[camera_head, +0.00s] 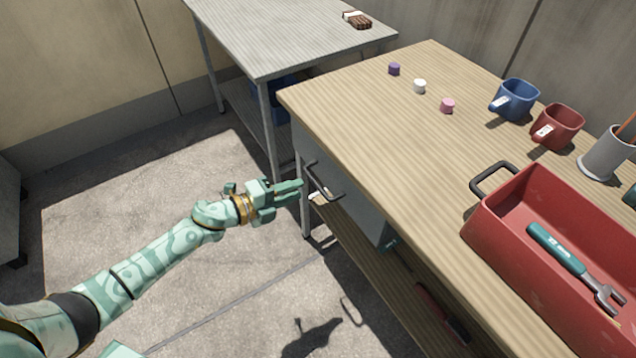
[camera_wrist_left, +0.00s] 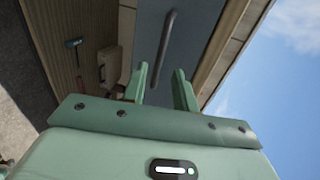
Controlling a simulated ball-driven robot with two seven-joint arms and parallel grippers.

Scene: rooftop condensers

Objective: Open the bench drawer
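The bench drawer (camera_head: 343,190) is a grey front under the wooden bench top, and it looks closed. Its dark bar handle (camera_head: 325,186) sticks out from the front; in the left wrist view the handle (camera_wrist_left: 168,48) runs lengthwise ahead of the fingers. My left gripper (camera_head: 302,190) is just in front of the drawer, close to the handle. In the left wrist view its two fingers (camera_wrist_left: 160,84) are apart with a gap between them and nothing held. I cannot tell whether a finger touches the handle. My right gripper is not in view.
On the bench top (camera_head: 370,120) are a blue mug (camera_head: 515,100), a red mug (camera_head: 557,128), a grey cup (camera_head: 603,155), small caps and a red toolbox (camera_head: 500,235). Tools lie on the lower shelf (camera_head: 385,280). A metal table (camera_head: 280,40) stands behind.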

